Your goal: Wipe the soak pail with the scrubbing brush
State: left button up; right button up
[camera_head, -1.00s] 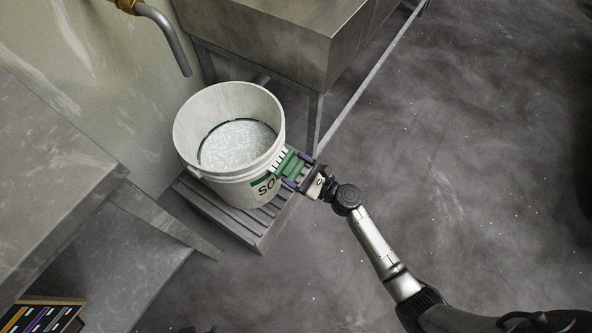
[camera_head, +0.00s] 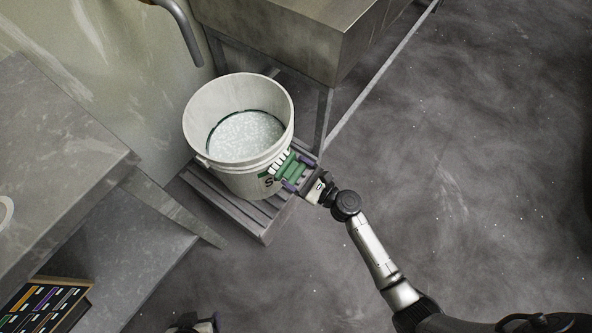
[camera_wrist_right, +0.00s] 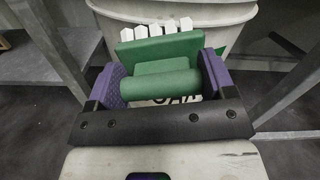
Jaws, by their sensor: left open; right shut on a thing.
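The soak pail (camera_head: 201,166) is a white bucket with pale, bubbly liquid inside, upright on a slatted platform (camera_head: 226,207). It also fills the back of the right wrist view (camera_wrist_right: 108,32). The scrubbing brush (camera_head: 291,169) has a green body and white bristles, also in the right wrist view (camera_wrist_right: 160,55). My right gripper (camera_head: 299,177) is shut on its green handle, with purple fingers (camera_wrist_right: 160,84) on both sides. The bristles face the pail's side and look against or very near it; exact contact is unclear. My left gripper (camera_head: 205,324) is open, partly cut off at the bottom edge.
A metal sink (camera_head: 290,35) on legs stands behind the pail, with a tap (camera_head: 183,30) at upper left. A grey counter (camera_head: 60,150) with a lower shelf (camera_head: 135,245) is at left, holding a rack of coloured items (camera_head: 45,305). The floor at right is clear.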

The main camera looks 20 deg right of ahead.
jog(key=shift+v, duration=2.6)
jog(key=shift+s+d, duration=0.1)
jog(key=shift+s, duration=0.05)
jog(key=v, duration=0.3)
jog(key=shift+x, duration=3.35)
jog(key=shift+x, duration=1.1)
jog(key=shift+d, duration=0.1)
